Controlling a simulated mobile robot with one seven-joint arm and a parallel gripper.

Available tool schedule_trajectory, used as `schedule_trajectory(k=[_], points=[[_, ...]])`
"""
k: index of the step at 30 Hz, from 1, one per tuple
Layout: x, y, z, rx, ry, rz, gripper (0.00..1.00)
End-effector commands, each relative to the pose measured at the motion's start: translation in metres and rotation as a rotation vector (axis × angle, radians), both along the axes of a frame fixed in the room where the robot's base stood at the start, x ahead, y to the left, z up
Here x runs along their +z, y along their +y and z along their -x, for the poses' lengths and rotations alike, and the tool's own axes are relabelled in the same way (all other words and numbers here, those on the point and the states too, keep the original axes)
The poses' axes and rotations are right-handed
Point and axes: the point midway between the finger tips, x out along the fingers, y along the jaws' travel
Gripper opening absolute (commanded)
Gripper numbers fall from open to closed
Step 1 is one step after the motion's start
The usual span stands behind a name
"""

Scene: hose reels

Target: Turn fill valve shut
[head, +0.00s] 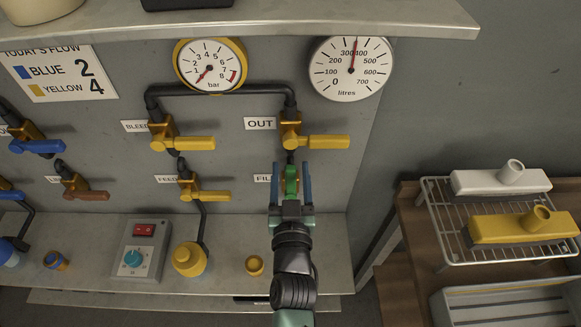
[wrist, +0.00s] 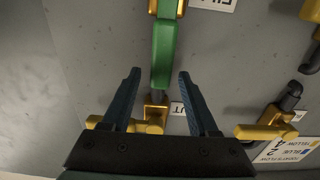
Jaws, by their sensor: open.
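The fill valve has a green lever handle (head: 291,181), beside a partly hidden label beginning "FIL" (head: 263,178). The handle stands upright, in line with the pipe and below the OUT valve. In the wrist view, which is upside down, the green handle (wrist: 164,55) runs from its yellow valve body at the top edge towards the OUT valve (wrist: 148,118). My gripper (head: 291,190) is in front of the fill valve, its two blue fingers spread either side of the handle. In the wrist view my gripper (wrist: 160,80) shows a gap on both sides.
The OUT valve's yellow lever (head: 328,142) points right, just above my fingers. The feed valve lever (head: 212,196) is to the left. A wire rack (head: 500,240) is at right.

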Motion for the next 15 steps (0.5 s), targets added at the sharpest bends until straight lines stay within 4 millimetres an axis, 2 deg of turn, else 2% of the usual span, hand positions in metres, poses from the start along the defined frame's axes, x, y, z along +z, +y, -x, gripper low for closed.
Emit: schedule_trajectory(k=[5, 13, 14, 15], points=[[0.0001, 0.0005, -0.0106, 0.001, -0.001, -0.001, 0.60], [0.0000, 0.0005, -0.0116, 0.001, 0.000, -0.001, 0.60], [0.0000, 0.0005, -0.0116, 0.001, 0.000, -0.001, 0.58], [0.0000, 0.0004, -0.0116, 0.001, 0.000, -0.001, 0.51]])
